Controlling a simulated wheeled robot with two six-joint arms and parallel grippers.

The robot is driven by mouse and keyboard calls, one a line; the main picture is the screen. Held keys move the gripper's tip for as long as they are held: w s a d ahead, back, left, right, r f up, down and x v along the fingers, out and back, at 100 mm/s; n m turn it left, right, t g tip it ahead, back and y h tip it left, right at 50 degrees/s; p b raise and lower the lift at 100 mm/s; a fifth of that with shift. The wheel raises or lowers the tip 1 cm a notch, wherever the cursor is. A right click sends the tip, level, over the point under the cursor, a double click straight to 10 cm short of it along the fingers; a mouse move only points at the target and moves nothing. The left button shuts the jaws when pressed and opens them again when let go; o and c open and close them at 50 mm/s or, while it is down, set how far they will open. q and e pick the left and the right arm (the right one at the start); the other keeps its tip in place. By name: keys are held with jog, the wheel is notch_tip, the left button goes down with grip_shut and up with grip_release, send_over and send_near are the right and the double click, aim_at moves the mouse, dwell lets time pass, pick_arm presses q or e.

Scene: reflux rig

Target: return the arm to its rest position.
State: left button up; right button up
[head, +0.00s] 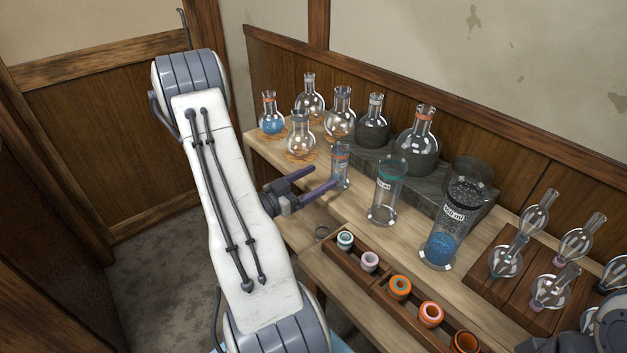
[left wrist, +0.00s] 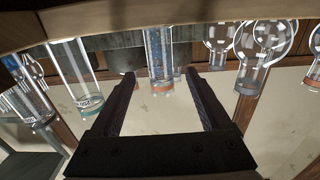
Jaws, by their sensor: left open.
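My left arm comes in from the left, and its left gripper (head: 320,178) is open at the near edge of the wooden bench (head: 340,215). Its dark fingers point toward a small glass tube with blue contents (head: 341,163). In the left wrist view, the left gripper (left wrist: 160,76) has its fingers spread with nothing clasped. The tube (left wrist: 158,55) shows there upside down in the gap, seemingly just beyond the fingertips; the exact distance is unclear. My right gripper does not show.
Several round flasks (head: 340,113) stand behind the tube. A wooden rack (head: 375,279) with coloured rings lies in front. Floor (head: 160,280) is clear on the left.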

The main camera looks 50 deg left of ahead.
pick_arm(q)
jog(key=shift+s, duration=0.3)
dwell(0.4)
